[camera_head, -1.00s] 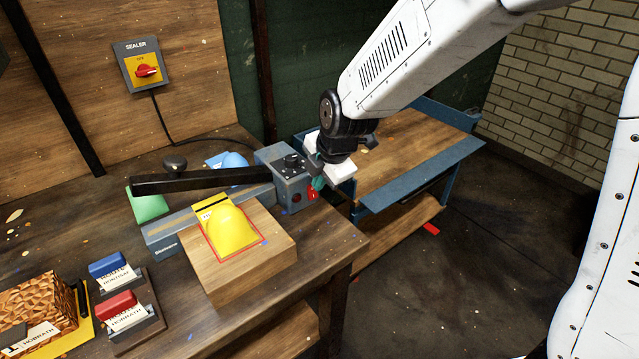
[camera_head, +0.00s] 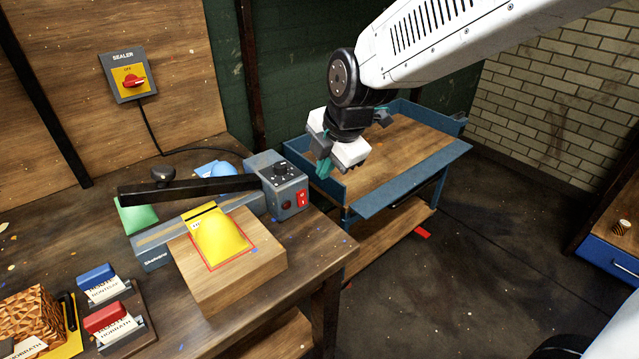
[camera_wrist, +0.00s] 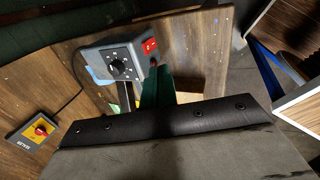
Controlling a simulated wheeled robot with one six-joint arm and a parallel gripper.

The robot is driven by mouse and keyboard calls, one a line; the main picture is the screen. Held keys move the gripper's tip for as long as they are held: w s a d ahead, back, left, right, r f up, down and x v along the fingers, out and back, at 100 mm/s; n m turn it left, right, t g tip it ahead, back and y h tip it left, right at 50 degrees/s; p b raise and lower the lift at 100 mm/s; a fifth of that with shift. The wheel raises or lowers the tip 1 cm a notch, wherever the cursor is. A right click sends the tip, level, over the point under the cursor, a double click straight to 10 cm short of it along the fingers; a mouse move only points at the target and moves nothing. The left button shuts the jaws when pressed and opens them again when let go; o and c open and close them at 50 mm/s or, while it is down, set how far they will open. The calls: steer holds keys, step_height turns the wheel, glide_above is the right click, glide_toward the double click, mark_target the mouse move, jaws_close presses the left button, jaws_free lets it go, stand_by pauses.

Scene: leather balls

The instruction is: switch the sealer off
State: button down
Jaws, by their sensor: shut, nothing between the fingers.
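The sealer (camera_head: 280,186) is a grey machine with a black arm (camera_head: 190,190) on the wooden bench. Its end box has a black dial and a red rocker switch (camera_head: 301,198), which also shows in the wrist view (camera_wrist: 150,46). A wall box (camera_head: 125,78) labelled SEALER has a red rotary knob (camera_head: 134,83) on a yellow plate. It shows at the lower left of the wrist view (camera_wrist: 40,130). My gripper (camera_head: 323,172) is shut and empty, to the right of and above the sealer's end box, apart from it. Its green fingertips point down.
A yellow pouch (camera_head: 222,240) lies on a wooden block in front of the sealer. Red and blue stamps (camera_head: 105,316) stand at the lower left. A blue-edged cart (camera_head: 415,185) stands behind and right of the bench. A cable runs from the wall box.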

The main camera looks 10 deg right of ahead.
steer(key=shift+v, duration=1.05)
steer(key=shift+w+a, duration=0.15)
steer(key=s+d+r+m+g+h, duration=0.1)
steer(key=s+d+r+m, duration=0.1)
steer(key=s+d+m, duration=0.7)
steer(key=s+d+r+m+g+h, duration=0.1)
steer(key=s+d+m, duration=0.9)
steer(key=s+m, duration=0.5)
steer(key=shift+s+r+m, duration=0.2)
steer(key=shift+r+m, duration=0.1)
steer(key=shift+r, duration=0.05)
